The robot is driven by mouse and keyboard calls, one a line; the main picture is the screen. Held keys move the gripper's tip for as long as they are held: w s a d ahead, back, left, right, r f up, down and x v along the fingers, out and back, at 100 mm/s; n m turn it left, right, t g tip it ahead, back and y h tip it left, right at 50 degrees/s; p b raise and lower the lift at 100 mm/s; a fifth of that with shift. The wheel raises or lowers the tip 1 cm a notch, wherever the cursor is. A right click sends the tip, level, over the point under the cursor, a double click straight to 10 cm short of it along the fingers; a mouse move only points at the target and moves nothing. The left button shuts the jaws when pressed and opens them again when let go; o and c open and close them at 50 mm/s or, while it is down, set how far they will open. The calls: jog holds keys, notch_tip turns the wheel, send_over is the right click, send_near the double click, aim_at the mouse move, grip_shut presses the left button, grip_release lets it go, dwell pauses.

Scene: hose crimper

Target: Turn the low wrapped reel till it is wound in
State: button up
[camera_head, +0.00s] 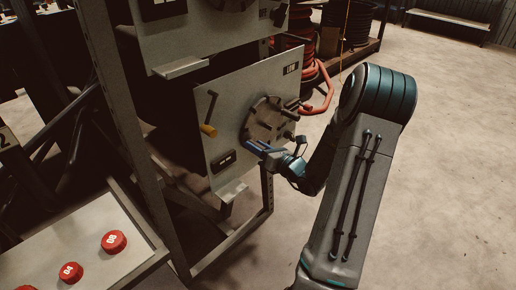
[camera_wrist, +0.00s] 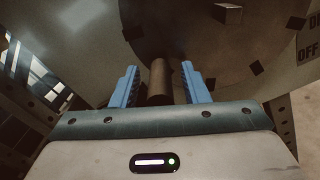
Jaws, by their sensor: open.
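The low panel (camera_head: 228,96) carries a dark round reel disc (camera_head: 267,113) with several short pegs standing out from its face. The same disc fills the upper part of the wrist view (camera_wrist: 205,50). My gripper (camera_head: 262,148) is at the lower edge of the disc, its blue fingers pointing at the panel. In the wrist view my gripper (camera_wrist: 158,85) is open, with a brown round peg (camera_wrist: 158,78) standing between the two fingers. Gaps show on both sides of the peg. The peg's far end is hard to make out in the shadow.
An orange hose (camera_head: 325,95) loops behind at right. Metal frame posts (camera_head: 122,110) and a table with red numbered knobs (camera_head: 114,242) stand at left. Floor at right is clear.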

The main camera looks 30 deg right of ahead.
grip_shut()
jog(key=shift+f, duration=0.15)
